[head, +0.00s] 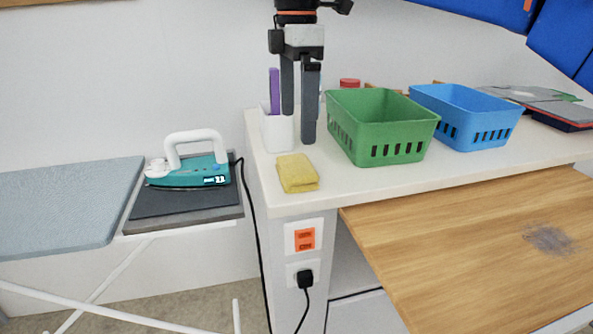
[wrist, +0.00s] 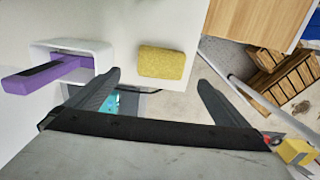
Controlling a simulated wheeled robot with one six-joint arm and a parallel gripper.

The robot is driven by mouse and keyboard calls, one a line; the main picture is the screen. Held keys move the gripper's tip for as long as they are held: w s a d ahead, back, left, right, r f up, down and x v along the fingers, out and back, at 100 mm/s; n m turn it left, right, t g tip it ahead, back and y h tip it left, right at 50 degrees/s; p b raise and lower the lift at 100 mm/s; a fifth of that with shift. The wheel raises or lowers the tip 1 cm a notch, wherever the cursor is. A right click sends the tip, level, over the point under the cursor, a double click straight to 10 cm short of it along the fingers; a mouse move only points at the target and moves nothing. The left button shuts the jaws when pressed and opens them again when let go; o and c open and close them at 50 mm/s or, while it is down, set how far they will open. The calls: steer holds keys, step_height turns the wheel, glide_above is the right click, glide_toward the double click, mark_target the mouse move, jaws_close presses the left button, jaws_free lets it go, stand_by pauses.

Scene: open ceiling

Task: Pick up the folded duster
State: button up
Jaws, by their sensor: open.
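The folded duster (head: 297,173) is a small yellow cloth block lying on the white counter near its front left corner in the head view. It also shows in the wrist view (wrist: 161,62), beyond the fingers and roughly between their lines. My gripper (head: 298,125) is open and empty, pointing down above the counter, behind the duster in the head view. In the wrist view its two dark fingers (wrist: 158,90) are spread wide apart. The duster is not touched by either finger.
A white cup (head: 277,131) with a purple-handled tool stands close to my gripper. A green basket (head: 380,128) and a blue basket (head: 467,117) stand to the right. A teal iron (head: 190,172) rests beside an ironing board (head: 65,205) at left.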

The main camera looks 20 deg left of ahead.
mark_target(297, 164)
steer(key=shift+s+f, duration=0.1)
steer(key=shift+f, duration=4.65)
steer(key=c, duration=0.9)
